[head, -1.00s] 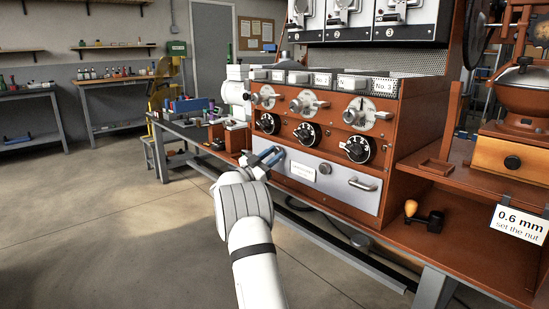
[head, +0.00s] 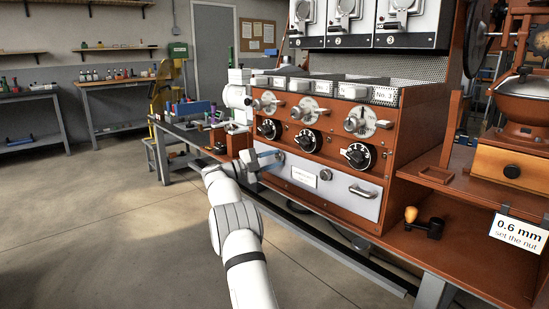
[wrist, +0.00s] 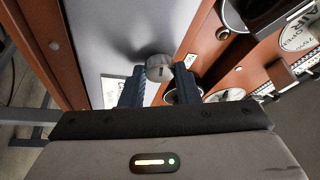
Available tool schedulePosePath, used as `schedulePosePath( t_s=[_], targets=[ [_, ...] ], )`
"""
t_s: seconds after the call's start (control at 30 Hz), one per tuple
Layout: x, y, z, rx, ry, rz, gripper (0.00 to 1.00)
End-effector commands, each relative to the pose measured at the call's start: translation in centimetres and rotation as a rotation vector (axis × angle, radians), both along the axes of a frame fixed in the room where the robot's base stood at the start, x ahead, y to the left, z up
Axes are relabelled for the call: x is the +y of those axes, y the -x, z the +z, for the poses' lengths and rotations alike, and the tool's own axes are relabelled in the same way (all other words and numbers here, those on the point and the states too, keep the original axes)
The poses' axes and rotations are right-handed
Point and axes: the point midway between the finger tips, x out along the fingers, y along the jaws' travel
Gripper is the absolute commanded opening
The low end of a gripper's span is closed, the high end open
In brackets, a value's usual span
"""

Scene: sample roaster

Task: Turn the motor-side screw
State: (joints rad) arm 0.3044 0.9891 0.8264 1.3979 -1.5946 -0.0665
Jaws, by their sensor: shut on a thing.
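The grey front panel (head: 345,194) of the roaster cabinet has two round metal screws. The right-hand screw (head: 325,175) stands free, right of the small label plate. My gripper (head: 264,158) is at the panel's left end, at the left-hand screw (head: 280,156), which my fingers partly cover in the head view. In the wrist view, the round slotted screw head (wrist: 158,66) sits between the tips of my two dark fingers (wrist: 159,82), which are closed on it. The panel behind it is flat and still in place.
Dials (head: 357,156) and levers line the brown cabinet above the panel. A metal handle (head: 363,192) sticks out on the panel's right. A crank with an orange knob (head: 411,214) lies on the right shelf. The floor at left is open.

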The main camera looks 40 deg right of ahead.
Motion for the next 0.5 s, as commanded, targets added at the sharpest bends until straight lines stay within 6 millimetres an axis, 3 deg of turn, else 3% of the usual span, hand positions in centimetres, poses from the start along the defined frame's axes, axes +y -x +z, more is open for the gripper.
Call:
schedulePosePath(
  t_s=[0.5],
  targets=[
    [0.11, -0.22, 0.66, -0.491, -0.039, 0.004, 0.06]
  ],
)
